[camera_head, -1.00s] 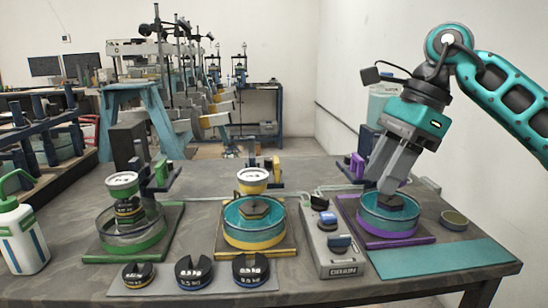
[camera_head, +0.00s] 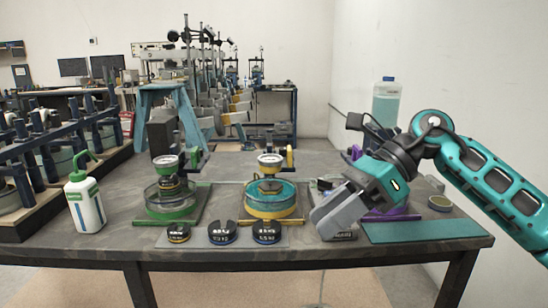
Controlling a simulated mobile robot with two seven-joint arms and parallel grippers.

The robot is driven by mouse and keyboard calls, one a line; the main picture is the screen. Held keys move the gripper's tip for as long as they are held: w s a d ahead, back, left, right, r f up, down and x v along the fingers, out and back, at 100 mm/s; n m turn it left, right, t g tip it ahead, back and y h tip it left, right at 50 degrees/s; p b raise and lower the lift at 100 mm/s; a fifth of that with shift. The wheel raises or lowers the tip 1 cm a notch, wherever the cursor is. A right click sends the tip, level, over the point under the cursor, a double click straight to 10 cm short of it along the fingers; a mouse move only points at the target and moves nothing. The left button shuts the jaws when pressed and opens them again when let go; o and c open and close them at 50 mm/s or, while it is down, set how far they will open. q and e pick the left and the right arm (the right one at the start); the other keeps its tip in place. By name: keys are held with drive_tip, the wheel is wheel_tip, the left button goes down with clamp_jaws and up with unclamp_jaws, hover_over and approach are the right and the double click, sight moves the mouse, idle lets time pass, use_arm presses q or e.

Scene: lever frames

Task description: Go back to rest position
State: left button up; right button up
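My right gripper (camera_head: 328,222) hangs at the front right of the table, pointing down and to the left. It covers most of the control box (camera_head: 343,237); whether it touches the box cannot be told. Its fingers show from the side, so the gap between them and anything in it cannot be made out. The purple station (camera_head: 392,216) is largely hidden behind this gripper and its wrist. My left gripper is not in view.
The table (camera_head: 120,228) holds a green station (camera_head: 166,213), a yellow station (camera_head: 271,213), several dark slotted weights (camera_head: 222,232) and a white-green bottle (camera_head: 85,200).

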drive_tip(key=s+a+m+t+y+p, duration=0.25)
drive_tip(key=a+m+y, duration=0.45)
drive_tip(key=m+y, duration=0.4)
drive_tip(key=d+f+m+t+h+p, duration=0.1)
drive_tip(key=d+f+m+t+h, duration=0.25)
drive_tip(key=f+m+t, duration=0.45)
drive_tip(key=d+f+m+t+h+p, duration=0.1)
drive_tip(key=d+f+m+t+h, duration=0.3)
drive_tip(key=m, duration=0.9)
drive_tip(key=d+f+m+t+h+p, duration=0.1)
drive_tip(key=d+f+m+t+h, duration=0.2)
drive_tip(key=f+m+t+h, duration=0.5)
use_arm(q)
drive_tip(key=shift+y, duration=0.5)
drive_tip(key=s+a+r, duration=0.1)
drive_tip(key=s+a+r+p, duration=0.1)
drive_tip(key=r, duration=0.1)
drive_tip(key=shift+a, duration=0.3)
use_arm(e)
drive_tip(key=s+d+f+m+g+h, duration=0.2)
drive_tip(key=s+f+m+g, duration=0.2)
drive_tip(key=s+f+m, duration=0.1)
drive_tip(key=s+d+f+m+g+h, duration=0.1)
drive_tip(key=s+d+f+m+g, duration=0.2)
drive_tip(key=s+f+m+g, duration=0.2)
drive_tip(key=s+f+m, duration=0.1)
drive_tip(key=s+f, duration=0.1)
drive_tip(key=s, duration=0.1)
drive_tip(key=shift+s+d+h, duration=0.15)
drive_tip(key=shift+d+h, duration=0.2)
